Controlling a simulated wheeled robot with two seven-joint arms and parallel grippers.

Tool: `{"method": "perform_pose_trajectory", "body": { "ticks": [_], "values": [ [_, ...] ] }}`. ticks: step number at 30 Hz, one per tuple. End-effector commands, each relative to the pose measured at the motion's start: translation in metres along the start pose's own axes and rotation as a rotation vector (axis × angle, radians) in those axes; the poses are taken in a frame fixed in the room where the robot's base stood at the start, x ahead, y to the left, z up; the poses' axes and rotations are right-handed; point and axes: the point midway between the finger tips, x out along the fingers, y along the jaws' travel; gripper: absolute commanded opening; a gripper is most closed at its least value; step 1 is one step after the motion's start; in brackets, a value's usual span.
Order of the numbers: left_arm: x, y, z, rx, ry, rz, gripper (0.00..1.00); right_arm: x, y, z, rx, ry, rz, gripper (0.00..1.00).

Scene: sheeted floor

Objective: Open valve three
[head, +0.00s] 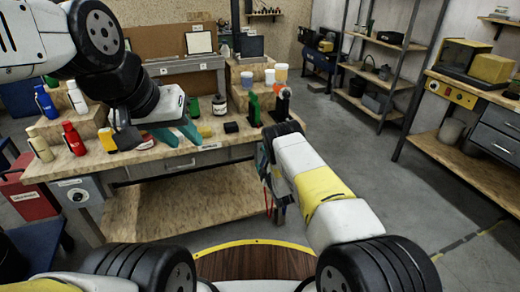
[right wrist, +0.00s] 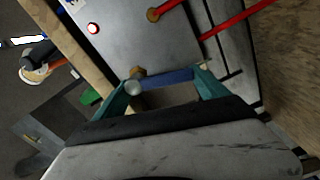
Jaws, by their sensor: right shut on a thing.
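My right gripper (head: 266,168) is at the right end of the workbench, and its arm hides most of what it holds in the head view. In the right wrist view, my right gripper (right wrist: 165,88) has its teal fingers closed around a blue valve handle (right wrist: 168,78). The handle lies across between the fingers, with a brass fitting at its left end. Two red handles, one (right wrist: 238,18) and another (right wrist: 172,8), sit on or beside the grey panel (right wrist: 140,45). No valve numbers are readable. My left gripper (head: 178,136) is over the bench top, fingers apart and empty.
A round indicator (right wrist: 93,28) is on the panel. Shelving (head: 385,75) stands back right; the floor between is clear.

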Motion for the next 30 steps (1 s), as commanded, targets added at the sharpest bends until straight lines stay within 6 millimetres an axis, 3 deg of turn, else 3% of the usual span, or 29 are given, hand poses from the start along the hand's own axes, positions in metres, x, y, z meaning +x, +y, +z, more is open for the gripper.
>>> {"method": "perform_pose_trajectory", "body": {
  "ticks": [12, 29, 30],
  "values": [
    [0.0, 0.0, 0.0, 0.0, 0.0, 0.0, 0.36, -0.0008, -0.0027, 0.0068, -0.203, 0.0, -0.002, 0.11],
    [0.0, 0.0, 0.0, 0.0, 0.0, 0.0, 0.36, -0.001, -0.0028, 0.0085, -0.234, -0.001, -0.003, 0.11],
    [0.0, 0.0, 0.0, 0.0, 0.0, 0.0, 0.36, -0.0011, -0.0028, 0.0085, -0.234, -0.001, -0.003, 0.85]
  ]
}}
